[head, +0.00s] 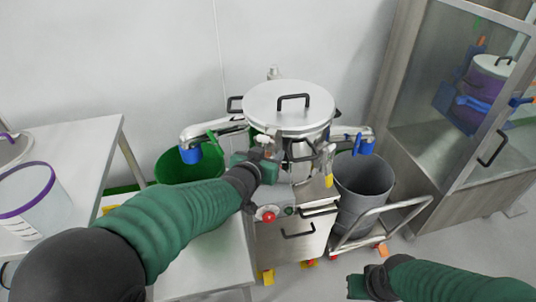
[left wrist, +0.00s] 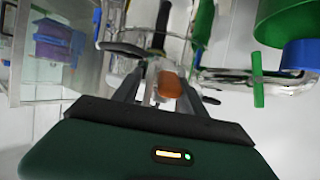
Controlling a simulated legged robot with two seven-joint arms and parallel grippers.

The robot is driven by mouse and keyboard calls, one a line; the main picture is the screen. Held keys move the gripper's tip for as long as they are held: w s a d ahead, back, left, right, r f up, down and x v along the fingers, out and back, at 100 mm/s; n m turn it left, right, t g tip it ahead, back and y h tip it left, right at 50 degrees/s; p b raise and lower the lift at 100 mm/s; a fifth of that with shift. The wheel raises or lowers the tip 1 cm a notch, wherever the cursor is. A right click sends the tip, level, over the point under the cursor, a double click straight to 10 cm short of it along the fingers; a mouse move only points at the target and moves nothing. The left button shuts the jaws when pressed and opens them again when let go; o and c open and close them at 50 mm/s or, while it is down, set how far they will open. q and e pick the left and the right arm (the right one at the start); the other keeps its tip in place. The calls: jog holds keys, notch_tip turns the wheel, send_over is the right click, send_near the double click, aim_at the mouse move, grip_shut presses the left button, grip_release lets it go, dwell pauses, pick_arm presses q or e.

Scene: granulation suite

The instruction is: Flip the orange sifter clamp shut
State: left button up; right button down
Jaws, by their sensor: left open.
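The steel sifter (head: 290,108), with a round lid and black handle, stands at the centre of the head view. My left gripper (head: 271,152) is at its front side, just below the lid. In the left wrist view, my left gripper (left wrist: 158,92) is open, with an orange rounded piece (left wrist: 169,84), apparently the clamp's end, between or just beyond its fingers. I cannot tell whether they touch it. The rest of the clamp is mostly hidden. My right gripper (head: 362,287) is low at the right, far from the sifter; its fingers are unclear.
A green bin (head: 180,168) and a grey bin (head: 363,180) stand below. A table (head: 85,150) is at left, a glass-door cabinet (head: 440,90) at right, and a cart rail (head: 400,207) near the grey bin.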

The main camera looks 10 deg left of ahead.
pick_arm(q)
jog(key=shift+a, duration=0.3)
jog(key=shift+c, duration=0.3)
jog(key=shift+a, duration=0.4)
jog(key=c, duration=0.5)
jog(key=shift+d, duration=0.15)
jog(key=c, duration=0.5)
jog(key=shift+d, duration=0.25)
grip_shut()
jog(key=shift+a, duration=0.1)
